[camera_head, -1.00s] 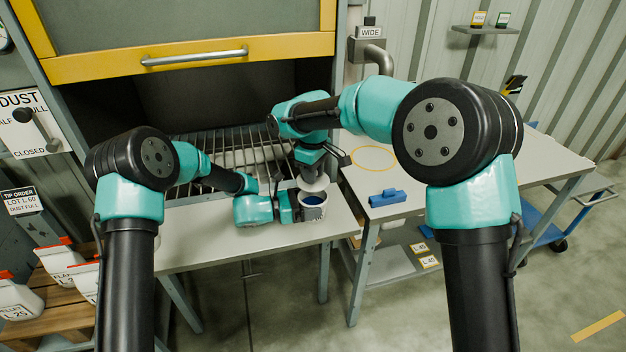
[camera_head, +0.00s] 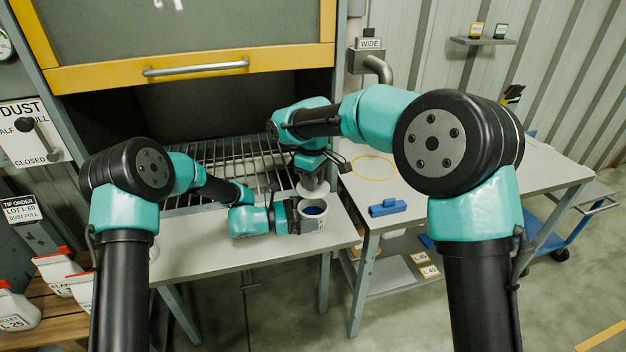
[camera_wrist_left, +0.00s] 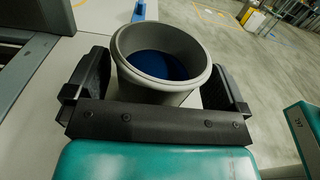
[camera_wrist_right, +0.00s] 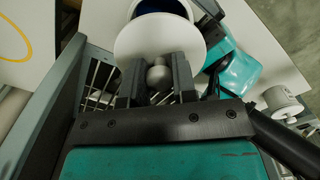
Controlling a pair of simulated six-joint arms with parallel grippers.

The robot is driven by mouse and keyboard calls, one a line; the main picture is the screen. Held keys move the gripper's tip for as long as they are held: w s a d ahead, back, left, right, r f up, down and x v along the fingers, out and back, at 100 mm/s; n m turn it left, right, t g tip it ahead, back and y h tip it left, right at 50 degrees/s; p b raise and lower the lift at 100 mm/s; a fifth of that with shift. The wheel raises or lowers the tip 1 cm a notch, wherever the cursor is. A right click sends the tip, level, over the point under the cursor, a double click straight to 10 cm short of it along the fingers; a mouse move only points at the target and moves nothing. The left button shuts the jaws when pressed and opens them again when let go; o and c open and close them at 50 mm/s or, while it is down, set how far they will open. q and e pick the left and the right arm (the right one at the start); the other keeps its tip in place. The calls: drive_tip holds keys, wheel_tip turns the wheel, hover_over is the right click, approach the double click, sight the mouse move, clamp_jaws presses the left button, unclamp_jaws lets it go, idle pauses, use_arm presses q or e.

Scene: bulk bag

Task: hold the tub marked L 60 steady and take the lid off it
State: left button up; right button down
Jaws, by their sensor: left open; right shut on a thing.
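The pale grey tub (camera_head: 313,224) stands upright near the front right corner of the left table. Its mouth is uncovered and shows dark blue inside; its marking is too small to read. My left gripper (camera_head: 297,216) is open, with a finger on either side of the tub (camera_wrist_left: 160,98) in the left wrist view. My right gripper (camera_wrist_right: 158,68) is shut on the grey knob of the round white lid (camera_wrist_right: 150,36). The lid (camera_head: 312,191) is off the mouth, held behind it in the head view and overlapping the tub's rim in the right wrist view.
A metal grate (camera_head: 235,160) lies behind, under the yellow-framed hood (camera_head: 195,75). A blue block (camera_head: 387,208) lies on the right table (camera_head: 440,205), across a narrow gap. White jars (camera_head: 55,268) stand at the lower left. The left table's front is clear.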

use_arm(q)
hover_over(271, 233)
drive_tip(key=shift+a, duration=0.1)
idle(0.3)
idle(0.4)
